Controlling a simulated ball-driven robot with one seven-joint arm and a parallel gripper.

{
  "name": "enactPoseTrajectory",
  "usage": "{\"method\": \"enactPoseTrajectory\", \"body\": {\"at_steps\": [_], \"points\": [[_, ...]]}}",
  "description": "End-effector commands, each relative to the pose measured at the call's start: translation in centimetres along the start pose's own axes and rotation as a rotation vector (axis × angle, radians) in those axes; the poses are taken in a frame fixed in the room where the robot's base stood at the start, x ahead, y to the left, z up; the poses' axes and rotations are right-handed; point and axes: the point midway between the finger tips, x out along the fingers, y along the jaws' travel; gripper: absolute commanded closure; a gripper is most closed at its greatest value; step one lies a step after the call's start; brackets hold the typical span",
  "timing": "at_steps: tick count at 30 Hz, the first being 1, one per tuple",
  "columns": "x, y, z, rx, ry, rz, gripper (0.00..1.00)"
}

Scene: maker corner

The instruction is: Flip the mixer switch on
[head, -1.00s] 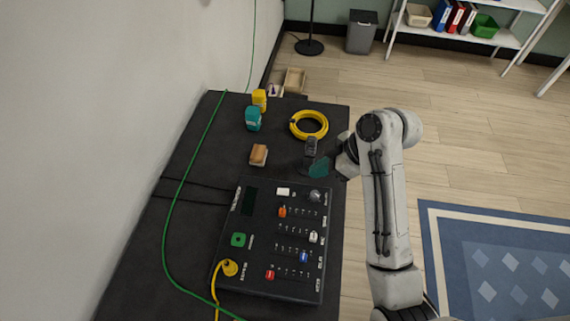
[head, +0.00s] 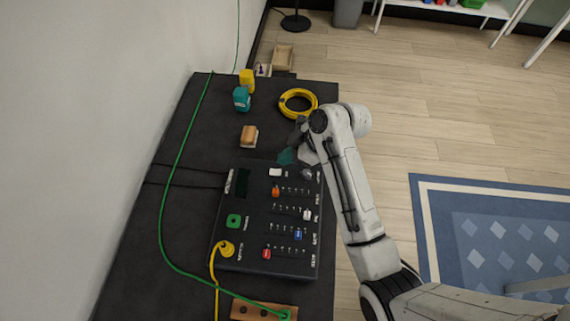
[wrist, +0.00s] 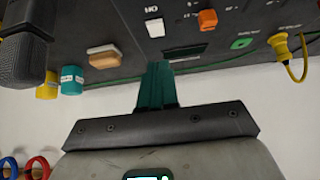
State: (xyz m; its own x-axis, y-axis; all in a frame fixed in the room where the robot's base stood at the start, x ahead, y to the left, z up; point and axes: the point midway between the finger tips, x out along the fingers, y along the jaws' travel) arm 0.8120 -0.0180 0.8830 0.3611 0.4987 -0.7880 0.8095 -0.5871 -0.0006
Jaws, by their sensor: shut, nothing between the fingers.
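The mixer (head: 262,252) is a black console on the dark table, with coloured slider caps. Its white switch (head: 275,172) sits near the far edge; in the wrist view it shows as a white block (wrist: 154,27) beside an upside-down "ON" label. I cannot tell the switch's position. My gripper (head: 286,156) has teal fingers, shut and empty, just beyond the mixer's far edge, a little right of the switch. In the wrist view the fingertips (wrist: 157,66) point at the console, below the switch and apart from it.
A dark knob (head: 306,174) stands right of the switch. A wooden block (head: 249,136), teal container (head: 241,98), yellow container (head: 247,80) and yellow cable coil (head: 297,101) lie beyond the mixer. A green cable (head: 167,209) runs along the left.

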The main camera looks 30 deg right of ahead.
Motion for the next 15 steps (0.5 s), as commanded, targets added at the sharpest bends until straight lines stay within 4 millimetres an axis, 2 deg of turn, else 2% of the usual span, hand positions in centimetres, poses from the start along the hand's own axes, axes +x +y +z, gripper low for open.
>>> {"method": "enactPoseTrajectory", "body": {"at_steps": [3, 6, 15], "points": [[2.0, -0.1, 0.2, 0.002, -0.003, -0.002, 1.00], [3.0, -0.1, 1.4, 0.003, -0.003, -0.002, 1.00], [4.4, 0.0, 2.8, 0.000, -0.001, 0.000, 1.00]]}}
